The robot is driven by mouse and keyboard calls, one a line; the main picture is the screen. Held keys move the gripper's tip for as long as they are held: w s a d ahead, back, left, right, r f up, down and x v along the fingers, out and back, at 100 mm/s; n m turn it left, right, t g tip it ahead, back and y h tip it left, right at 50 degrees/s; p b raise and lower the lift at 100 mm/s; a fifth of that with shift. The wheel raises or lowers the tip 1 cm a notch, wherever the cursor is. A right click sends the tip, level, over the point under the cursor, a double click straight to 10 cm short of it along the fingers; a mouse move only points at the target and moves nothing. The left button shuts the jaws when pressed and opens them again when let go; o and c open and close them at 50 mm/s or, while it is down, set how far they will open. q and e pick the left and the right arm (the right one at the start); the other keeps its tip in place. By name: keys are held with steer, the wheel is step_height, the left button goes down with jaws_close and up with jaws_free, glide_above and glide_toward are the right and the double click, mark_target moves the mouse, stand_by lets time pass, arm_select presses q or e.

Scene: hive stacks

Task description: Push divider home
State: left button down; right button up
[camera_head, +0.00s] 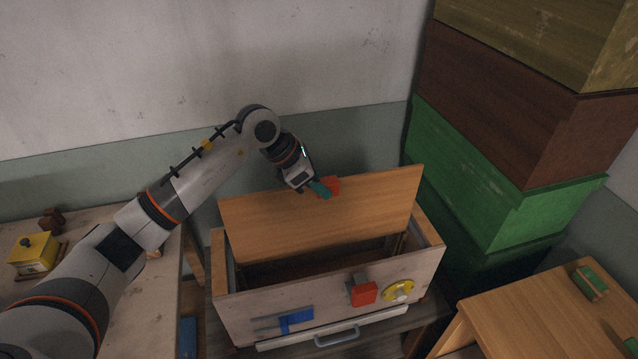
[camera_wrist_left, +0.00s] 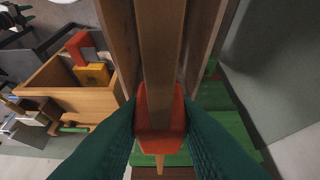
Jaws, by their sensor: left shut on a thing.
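The divider (camera_head: 310,222) is a wide wooden board standing in the pale hive box (camera_head: 240,315). Much of it rises above the box rim, and its lower edge is hidden inside the box. A red grip (camera_head: 332,185) sits at its top edge. My left gripper (camera_head: 320,188) is shut on this red grip from above. In the left wrist view the teal fingers close on both sides of the red grip (camera_wrist_left: 160,105), with the divider (camera_wrist_left: 160,45) seen edge-on between the box walls. My right gripper is not in view.
Tall stacked hive boxes (camera_head: 500,190) stand close on the right. A wooden table (camera_head: 540,310) is at lower right. A yellow box (camera_head: 35,252) sits on the left bench.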

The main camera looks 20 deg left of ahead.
arm_select(q)
steer(key=shift+f+b, duration=1.2)
steer(key=shift+f, duration=0.05)
stand_by(1.4)
steer(key=shift+f+b, duration=2.3)
steer(key=shift+f, duration=0.45)
steer(key=shift+b, duration=0.35)
steer(key=shift+f, duration=0.25)
steer(key=shift+f+b, duration=2.5)
steer(key=shift+f, duration=0.2)
